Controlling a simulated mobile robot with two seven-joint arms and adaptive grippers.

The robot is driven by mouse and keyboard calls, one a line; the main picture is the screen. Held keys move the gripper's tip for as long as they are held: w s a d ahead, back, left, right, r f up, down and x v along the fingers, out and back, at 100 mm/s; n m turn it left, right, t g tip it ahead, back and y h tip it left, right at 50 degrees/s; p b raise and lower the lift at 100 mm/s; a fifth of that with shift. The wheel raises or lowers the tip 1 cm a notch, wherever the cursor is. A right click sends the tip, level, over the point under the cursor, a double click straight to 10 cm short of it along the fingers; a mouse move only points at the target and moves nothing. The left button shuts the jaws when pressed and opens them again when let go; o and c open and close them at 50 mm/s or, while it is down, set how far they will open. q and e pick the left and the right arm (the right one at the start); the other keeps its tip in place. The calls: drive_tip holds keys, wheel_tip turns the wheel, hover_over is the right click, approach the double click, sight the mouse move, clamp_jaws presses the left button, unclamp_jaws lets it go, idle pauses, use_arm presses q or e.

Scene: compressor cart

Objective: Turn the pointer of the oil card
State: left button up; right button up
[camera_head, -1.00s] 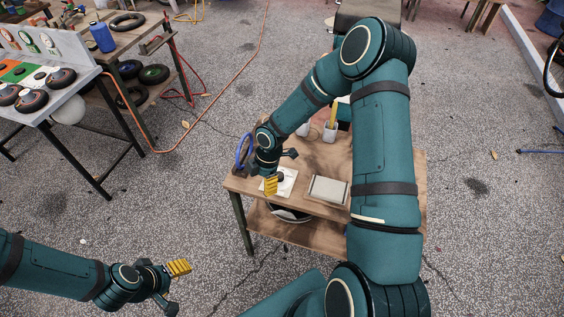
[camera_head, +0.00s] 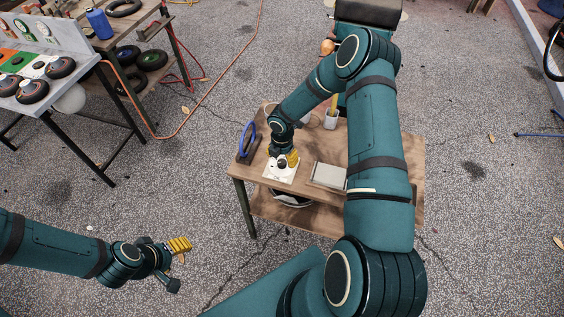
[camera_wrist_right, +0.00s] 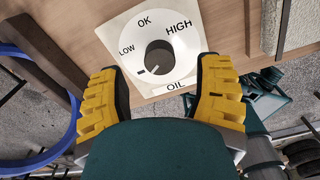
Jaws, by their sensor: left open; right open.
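The oil card (camera_head: 279,173) is a white square lying on the wooden cart top. In the right wrist view, the card (camera_wrist_right: 117,37) reads LOW, OK, HIGH and OIL around a dark round dial (camera_wrist_right: 158,56). A short white mark shows on the dial's lower part, on the OIL side. My right gripper (camera_head: 284,162) is open over the card; in the wrist view its yellow fingers flank the card's lower part, with nothing between them gripped. Whether they touch the card cannot be told. My left gripper (camera_head: 177,264) is open and empty, low at left, away from the cart.
A blue ring on a dark stand (camera_head: 248,142) is left of the card. A grey-white plate (camera_head: 328,176) lies to its right. A white cup with a yellow item (camera_head: 331,119) stands behind. A table with wheels (camera_head: 85,68) is at far left.

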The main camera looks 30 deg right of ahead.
sight(282, 162)
drive_tip(key=shift+f, duration=1.6)
clamp_jaws()
